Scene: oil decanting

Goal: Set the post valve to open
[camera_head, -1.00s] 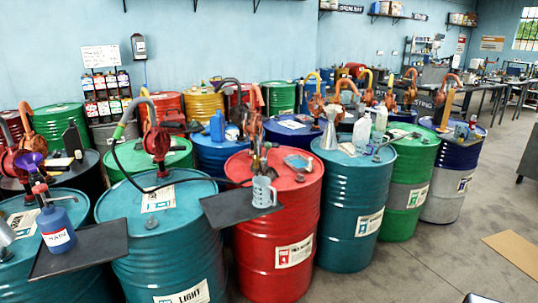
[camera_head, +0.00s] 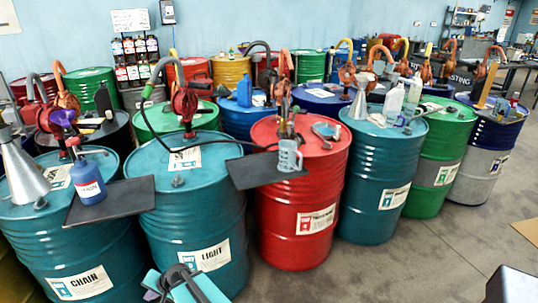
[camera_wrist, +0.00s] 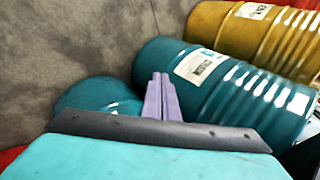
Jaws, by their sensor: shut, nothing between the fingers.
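I cannot make out a valve that is clearly the post valve in either view. The closest fittings are the hand pumps on the drums, such as the dark red pump (camera_head: 185,103) on the teal LIGHT drum (camera_head: 160,225). My gripper shows in the wrist view (camera_wrist: 162,97) as two purple fingers pressed together with nothing between them. In the head view my teal and black wrist is at the bottom edge, in front of the LIGHT drum. The gripper is apart from the drums and pumps.
A teal CHAIN drum (camera_head: 60,245), a red drum (camera_head: 300,215) and several more stand in a row. Dark trays (camera_head: 135,195) bridge drum tops; a blue bottle (camera_head: 88,183) and a grey jug (camera_head: 289,156) stand on them. Grey floor (camera_head: 420,260) is free at front right.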

